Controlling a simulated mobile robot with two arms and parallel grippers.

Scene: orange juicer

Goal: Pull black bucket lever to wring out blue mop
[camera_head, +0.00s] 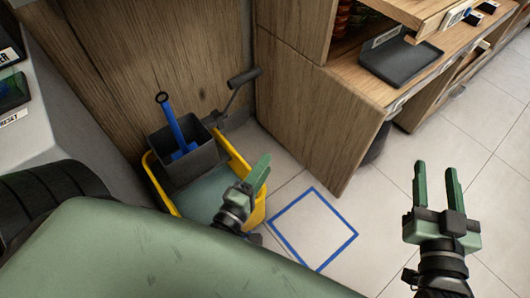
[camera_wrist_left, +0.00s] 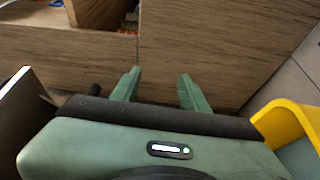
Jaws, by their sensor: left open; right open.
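The yellow mop bucket (camera_head: 160,188) stands on the floor against the wooden wall, with a dark grey wringer (camera_head: 197,166) on it. The blue mop (camera_head: 173,122) stands in the wringer, its handle tilted and ending in a black ring. The black lever (camera_head: 243,77) rises from the wringer's right side, angled up to the right. My left gripper (camera_head: 259,172) is over the bucket's right front side, apart from the lever. Its fingers are spread and empty in the left wrist view (camera_wrist_left: 159,76), where the bucket's yellow rim (camera_wrist_left: 284,117) shows at right. My right gripper (camera_head: 435,168) is open and empty.
A wooden cabinet (camera_head: 310,125) stands right of the lever, close to it. A blue square outline (camera_head: 273,232) marks the floor right of the bucket. A dark tray (camera_head: 400,60) lies on the counter. Tiled floor at right is free.

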